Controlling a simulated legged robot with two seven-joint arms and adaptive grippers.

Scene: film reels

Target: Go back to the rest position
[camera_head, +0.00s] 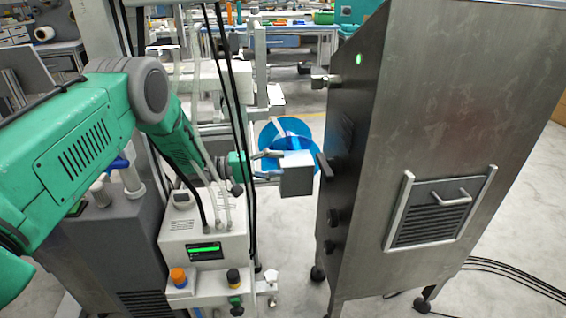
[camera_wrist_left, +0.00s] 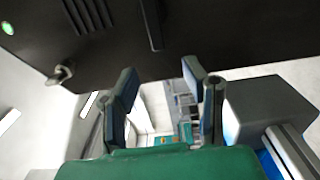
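My left arm comes in from the left in the head view. Its gripper (camera_head: 266,155) is in front of a blue film reel (camera_head: 284,130), beside a grey box (camera_head: 297,176). In the left wrist view the two fingers of the gripper (camera_wrist_left: 160,78) stand apart with nothing between them. The grey box shows at the right of that view (camera_wrist_left: 270,108), apart from the fingers. The reel is partly hidden by the gripper and the box. My right gripper is in neither view.
A tall metal cabinet (camera_head: 430,130) on casters stands close to the right of the gripper. A white control unit (camera_head: 203,238) with a green display and hanging cables is below my left arm. Workbenches are at the back. Floor shows between unit and cabinet.

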